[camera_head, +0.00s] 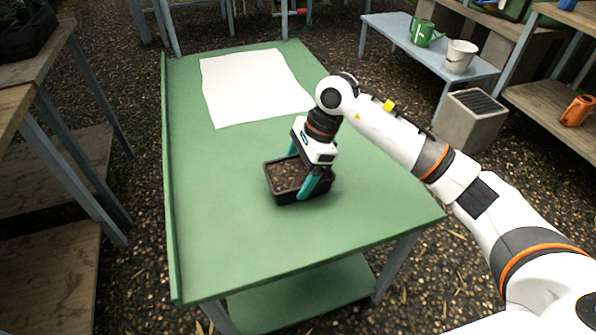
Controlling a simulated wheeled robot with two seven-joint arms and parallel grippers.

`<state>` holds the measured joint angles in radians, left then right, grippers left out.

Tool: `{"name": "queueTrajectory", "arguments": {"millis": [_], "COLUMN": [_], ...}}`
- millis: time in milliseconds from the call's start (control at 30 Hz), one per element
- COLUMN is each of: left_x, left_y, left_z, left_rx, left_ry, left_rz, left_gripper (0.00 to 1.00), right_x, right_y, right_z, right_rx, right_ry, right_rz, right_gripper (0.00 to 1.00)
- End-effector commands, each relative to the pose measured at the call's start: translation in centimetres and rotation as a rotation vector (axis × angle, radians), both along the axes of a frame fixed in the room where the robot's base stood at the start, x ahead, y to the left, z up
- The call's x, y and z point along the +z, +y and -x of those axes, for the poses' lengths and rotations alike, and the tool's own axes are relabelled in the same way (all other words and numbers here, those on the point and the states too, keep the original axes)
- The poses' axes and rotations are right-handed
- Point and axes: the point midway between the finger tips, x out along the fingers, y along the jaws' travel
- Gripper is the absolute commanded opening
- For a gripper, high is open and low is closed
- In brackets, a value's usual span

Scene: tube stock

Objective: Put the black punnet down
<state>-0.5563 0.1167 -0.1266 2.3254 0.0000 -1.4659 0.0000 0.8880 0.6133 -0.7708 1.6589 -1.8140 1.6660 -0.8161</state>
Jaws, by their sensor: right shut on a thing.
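The black punnet (284,197) is a small dark rectangular tray filled with brown soil. It is at the middle of the green table (230,240), upright, on or just above its top; I cannot tell which. My right gripper (302,177) comes down from above with its teal fingers on the punnet's two sides, shut on it. The fingers and wrist hide part of its right end. My left gripper is not in view.
A white sheet (250,85) lies on the far part of the table. The table is bare around the punnet. A raised lip runs along its left edge. A blue bench (400,35) with a green watering can (422,33) and a pale bucket (460,56) stands at the back right.

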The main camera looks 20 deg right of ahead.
Motion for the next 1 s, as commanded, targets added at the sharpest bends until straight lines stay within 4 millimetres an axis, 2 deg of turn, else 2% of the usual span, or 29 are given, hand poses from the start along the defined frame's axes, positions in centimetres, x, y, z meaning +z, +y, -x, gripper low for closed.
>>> {"name": "queueTrajectory", "arguments": {"millis": [367, 400, 500, 867, 1000], "left_x": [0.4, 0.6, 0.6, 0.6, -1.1], "left_y": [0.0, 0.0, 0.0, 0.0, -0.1], "left_z": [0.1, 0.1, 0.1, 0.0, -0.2], "left_rx": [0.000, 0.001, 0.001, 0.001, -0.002], "left_ry": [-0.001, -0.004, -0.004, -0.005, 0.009], "left_rz": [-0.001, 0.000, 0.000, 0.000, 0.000], "left_gripper": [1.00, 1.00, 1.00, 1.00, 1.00], "right_x": [-0.1, -0.2, -0.2, 0.3, 2.7], "right_y": [0.0, 0.0, 0.0, -0.1, -1.1], "right_z": [-0.1, 0.0, 0.0, -0.1, -0.2], "right_rx": [0.000, 0.000, 0.000, 0.000, -0.003], "right_ry": [-0.003, -0.002, -0.002, -0.002, -0.006], "right_rz": [-0.001, 0.000, 0.000, 0.000, 0.001], "right_gripper": [0.52, 0.83, 0.99, 1.00, 1.00]}}
